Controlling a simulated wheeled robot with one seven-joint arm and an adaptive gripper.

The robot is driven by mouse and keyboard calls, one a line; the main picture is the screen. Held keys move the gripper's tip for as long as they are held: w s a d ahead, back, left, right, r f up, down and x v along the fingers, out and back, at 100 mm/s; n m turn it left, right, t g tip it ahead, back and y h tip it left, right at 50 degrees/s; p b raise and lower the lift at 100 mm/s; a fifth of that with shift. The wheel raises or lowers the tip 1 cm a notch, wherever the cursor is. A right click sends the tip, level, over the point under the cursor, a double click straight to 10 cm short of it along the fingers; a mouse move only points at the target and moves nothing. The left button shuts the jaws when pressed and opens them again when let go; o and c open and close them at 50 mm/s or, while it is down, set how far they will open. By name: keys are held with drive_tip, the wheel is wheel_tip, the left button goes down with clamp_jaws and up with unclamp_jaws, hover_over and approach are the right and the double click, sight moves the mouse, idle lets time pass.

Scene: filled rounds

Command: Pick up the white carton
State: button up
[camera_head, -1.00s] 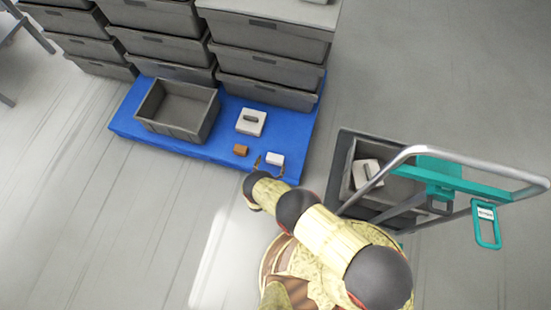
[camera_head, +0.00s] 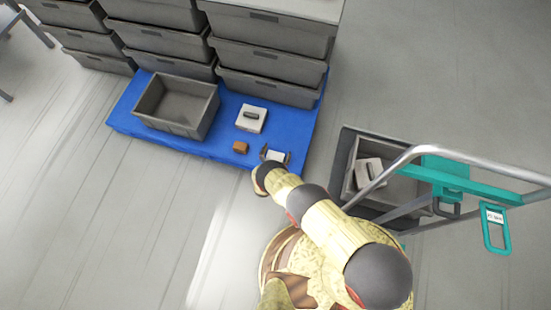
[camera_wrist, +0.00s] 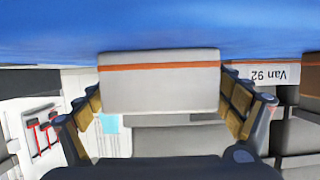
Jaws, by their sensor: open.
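The white carton (camera_head: 275,155) lies at the front right of the blue platform (camera_head: 215,147). In the wrist view the carton (camera_wrist: 160,85) is a white block with an orange stripe, between the two fingers of my gripper (camera_wrist: 162,110). In the head view my gripper (camera_head: 275,156) is around the carton, one finger on each side. The fingers are open, and I cannot tell whether either touches the carton.
A small brown box (camera_head: 240,147) sits just left of the carton. A white box with a dark handle (camera_head: 250,119) is behind. An empty grey bin (camera_head: 178,106) stands left; stacked grey bins (camera_head: 265,63) close off the back. A trolley (camera_head: 345,150) with a grey bin stands right.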

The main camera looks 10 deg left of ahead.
drive_tip(key=shift+w, duration=0.3)
drive_tip(key=shift+c, duration=1)
drive_tip(key=c, duration=1.1)
drive_tip(key=shift+c, duration=0.7)
